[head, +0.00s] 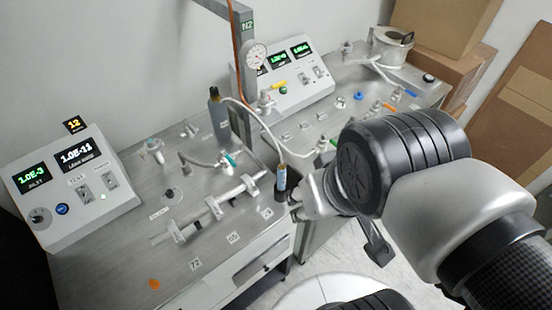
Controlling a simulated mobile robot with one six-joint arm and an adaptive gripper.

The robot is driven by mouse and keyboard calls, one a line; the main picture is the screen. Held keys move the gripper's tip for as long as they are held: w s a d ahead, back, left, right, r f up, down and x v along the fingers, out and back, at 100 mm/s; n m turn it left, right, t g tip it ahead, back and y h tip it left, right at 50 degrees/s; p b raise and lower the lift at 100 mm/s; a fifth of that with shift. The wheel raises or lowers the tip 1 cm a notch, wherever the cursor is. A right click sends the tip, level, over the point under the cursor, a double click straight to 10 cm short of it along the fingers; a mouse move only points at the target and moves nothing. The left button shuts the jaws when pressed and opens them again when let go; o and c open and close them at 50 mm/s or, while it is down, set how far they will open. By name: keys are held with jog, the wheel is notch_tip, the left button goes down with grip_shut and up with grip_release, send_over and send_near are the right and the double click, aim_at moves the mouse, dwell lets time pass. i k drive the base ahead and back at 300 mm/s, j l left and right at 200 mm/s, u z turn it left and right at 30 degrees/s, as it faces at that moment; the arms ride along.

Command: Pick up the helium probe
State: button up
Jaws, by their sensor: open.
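The helium probe (281,177) looks like a slim pen-shaped piece with a light blue body and a tan upper end. It stands nearly upright in a dark holder (281,194) at the front right edge of the left bench. A white hose runs from its top back toward a dark bottle (215,101). My gripper (294,203) is just right of the probe and holder, close to them. It is open, and its fingers are small and partly hidden by my wrist. I cannot tell whether a finger touches the holder.
The left bench (120,270) carries a leak-rate display box (68,185) and a horizontal tube (210,208) on supports. The right bench holds a gauge panel (290,72), valves and a metal pot (391,45). A grey post (243,60) rises between them. Cardboard boxes (450,25) stand behind.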

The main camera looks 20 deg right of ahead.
aim_at(281, 181)
jog(key=u, duration=0.9)
jog(key=k+l+u, duration=0.1)
jog(key=l+u, duration=0.2)
jog(key=k+l+u, duration=0.1)
jog(key=l+u, duration=0.2)
jog(key=k+l+u, duration=0.1)
jog(key=l+u, duration=0.2)
